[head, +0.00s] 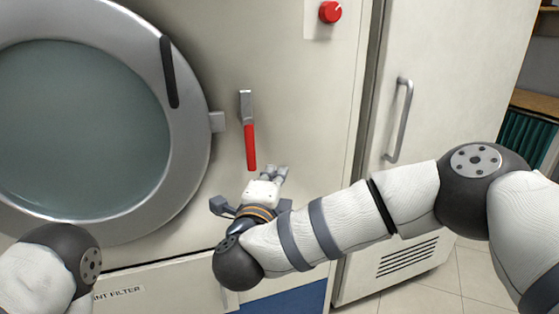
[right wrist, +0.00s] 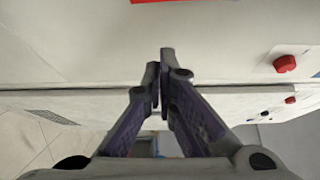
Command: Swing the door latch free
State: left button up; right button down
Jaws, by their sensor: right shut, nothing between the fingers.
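The door latch (head: 248,131) is a metal lever with a red handle, mounted on the machine's front to the right of the round door (head: 192,62). It hangs with the red end downward. A small metal block (head: 217,122) juts from the door rim to its left. My right gripper (head: 277,171) is shut and empty, just below and right of the red handle's lower end; I cannot tell whether they touch. In the right wrist view the closed fingers (right wrist: 160,72) show, with a red strip at the top edge. Of my left arm only a part shows at lower left; its gripper is hidden.
A black door handle (head: 169,72) is on the door rim. A red knob (head: 330,12) sits at upper right of the machine. A pale cabinet (head: 440,80) with a bar handle (head: 400,120) stands to the right. Tiled floor (head: 475,275) shows at lower right.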

pick_arm(q)
jog(key=shift+w+r, duration=0.2)
jog(key=shift+r, duration=0.05)
pick_arm(e)
jog(key=v, duration=0.3)
jog(key=shift+s+f, duration=0.1)
jog(key=shift+s, duration=0.3)
